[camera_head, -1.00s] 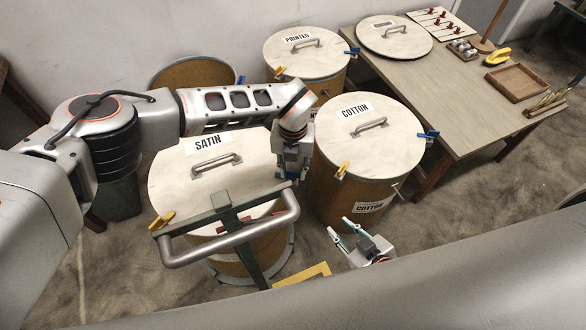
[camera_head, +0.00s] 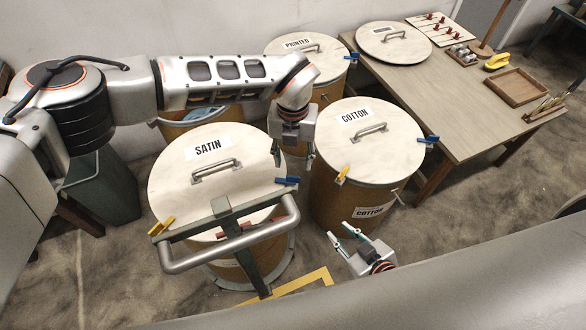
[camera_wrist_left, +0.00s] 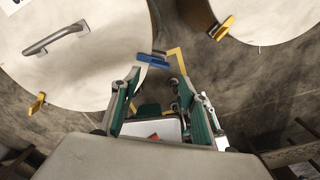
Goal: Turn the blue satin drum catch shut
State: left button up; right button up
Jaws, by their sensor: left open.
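The satin drum has a pale round lid (camera_head: 180,190) with a SATIN label and a metal handle. Its blue catch (camera_head: 287,181) is on the right front rim and points outward past the edge. A yellow catch (camera_head: 161,226) is on the left front rim. My left gripper (camera_head: 293,158) is open and empty, pointing down above the right rim, just behind the blue catch. In the left wrist view the blue catch (camera_wrist_left: 153,61) lies just beyond the parted fingertips; I see no contact. My right gripper (camera_head: 343,238) is open and empty, low in front of the cotton drum.
The cotton drum (camera_head: 335,190) stands close on the right, with its own yellow catch (camera_head: 341,176) and blue catch. The printed drum (camera_head: 325,60) is behind. A metal push bar (camera_head: 225,245) crosses before the satin drum. A table (camera_head: 450,95) stands at right.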

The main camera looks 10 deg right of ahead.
pick_arm(q)
jog(key=shift+r, duration=2.15)
